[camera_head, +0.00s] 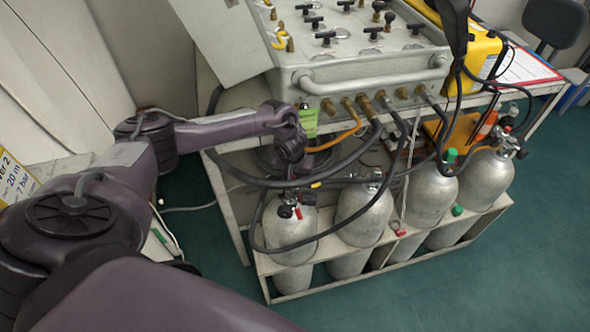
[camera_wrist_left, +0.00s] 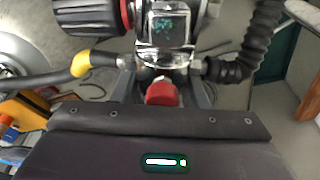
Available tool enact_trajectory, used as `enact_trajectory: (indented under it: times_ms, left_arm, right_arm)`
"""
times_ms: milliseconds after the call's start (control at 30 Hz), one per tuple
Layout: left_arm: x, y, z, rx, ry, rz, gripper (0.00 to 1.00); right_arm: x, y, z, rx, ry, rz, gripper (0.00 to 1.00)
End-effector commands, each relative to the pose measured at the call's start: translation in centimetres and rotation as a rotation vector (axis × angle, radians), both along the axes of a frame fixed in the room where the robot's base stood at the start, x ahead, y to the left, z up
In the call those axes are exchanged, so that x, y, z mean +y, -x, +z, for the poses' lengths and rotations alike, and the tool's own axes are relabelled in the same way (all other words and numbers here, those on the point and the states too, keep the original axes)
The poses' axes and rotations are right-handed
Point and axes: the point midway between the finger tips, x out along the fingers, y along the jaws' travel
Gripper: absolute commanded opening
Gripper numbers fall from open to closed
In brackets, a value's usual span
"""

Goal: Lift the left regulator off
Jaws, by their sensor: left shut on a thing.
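The left regulator (camera_head: 287,210), with dark and red parts, is at the top of the leftmost silver bottle (camera_head: 290,237) in the head view. My left gripper (camera_head: 291,190) reaches down to it from above. In the left wrist view, the regulator's chrome body (camera_wrist_left: 164,50) has a black and red knob at upper left and hoses on both sides. My left gripper (camera_wrist_left: 162,95) is shut on the regulator; a red part shows between its fingers. Whether the regulator still touches the bottle valve is hidden. My right gripper is not in view.
The grey air panel (camera_head: 365,75) with valves and a front rail stands behind. Black hoses (camera_head: 340,180) loop from it across the bottles. Several silver bottles stand in a white rack (camera_head: 385,262). The green floor (camera_head: 535,225) is clear at right.

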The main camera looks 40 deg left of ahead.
Motion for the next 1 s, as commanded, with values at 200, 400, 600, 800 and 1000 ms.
enact_trajectory:
  times_ms: [200, 400, 600, 800, 1000]
  left_arm:
    - [0.1, -0.1, 0.2, -0.003, 0.002, 0.024, 0.0]
    - [0.2, -0.1, 0.3, -0.004, 0.001, 0.046, 0.0]
    - [0.4, 0.0, 0.3, -0.003, 0.001, 0.067, 0.0]
    - [0.5, 0.1, 0.3, -0.003, 0.001, 0.088, 0.0]
    - [0.6, 0.1, 0.3, -0.003, 0.001, 0.108, 0.0]
  right_arm:
    - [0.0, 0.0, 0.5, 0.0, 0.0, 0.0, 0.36]
    - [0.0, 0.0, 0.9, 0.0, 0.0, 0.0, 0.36]
    - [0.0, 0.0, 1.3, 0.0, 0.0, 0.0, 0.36]
    - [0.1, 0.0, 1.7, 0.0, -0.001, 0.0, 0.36]
    - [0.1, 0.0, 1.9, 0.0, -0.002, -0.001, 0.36]
